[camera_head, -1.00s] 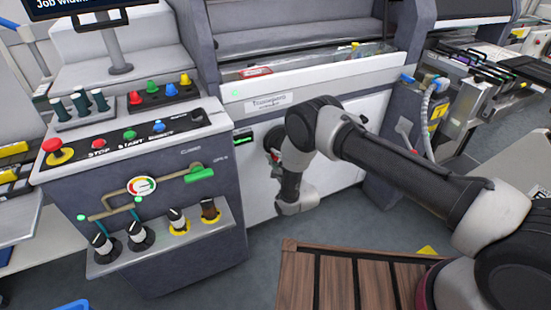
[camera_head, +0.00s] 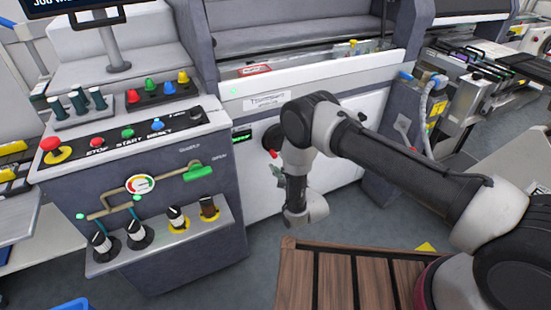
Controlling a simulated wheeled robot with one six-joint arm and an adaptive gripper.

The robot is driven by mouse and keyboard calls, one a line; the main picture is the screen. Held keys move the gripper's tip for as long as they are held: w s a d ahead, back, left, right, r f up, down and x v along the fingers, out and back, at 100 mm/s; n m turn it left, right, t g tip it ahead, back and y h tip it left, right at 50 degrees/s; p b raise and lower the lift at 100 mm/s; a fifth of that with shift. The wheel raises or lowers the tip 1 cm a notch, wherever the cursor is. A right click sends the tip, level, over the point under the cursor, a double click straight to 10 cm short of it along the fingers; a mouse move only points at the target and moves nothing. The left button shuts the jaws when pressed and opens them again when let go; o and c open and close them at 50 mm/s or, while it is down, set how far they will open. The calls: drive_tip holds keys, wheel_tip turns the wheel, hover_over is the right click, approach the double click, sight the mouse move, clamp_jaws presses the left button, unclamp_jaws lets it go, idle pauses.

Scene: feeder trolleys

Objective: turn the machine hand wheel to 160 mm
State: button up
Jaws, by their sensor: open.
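The hand wheel (camera_head: 268,137) is a dark round wheel on the white front panel of the machine (camera_head: 335,180), mostly hidden behind my arm. A small red part (camera_head: 274,154) shows at its lower edge. A small display with green digits (camera_head: 242,137) sits just left of the wheel; its number is too small to read. My gripper (camera_head: 278,182) is below the wheel, in front of the panel, and partly hidden by my wrist. It is open, with nothing seen in it and apart from the wheel.
A control console (camera_head: 125,140) with buttons, a gauge and a green-handled valve stands close on the left. A wooden slatted platform (camera_head: 335,280) lies at the lower middle. Grey floor (camera_head: 225,285) is free between them. A blue connector with a grey hose (camera_head: 436,85) is at the right.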

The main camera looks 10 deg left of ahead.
drive_tip(key=v, duration=0.5)
drive_tip(key=shift+s+d, duration=0.25)
drive_tip(key=shift+s, duration=0.05)
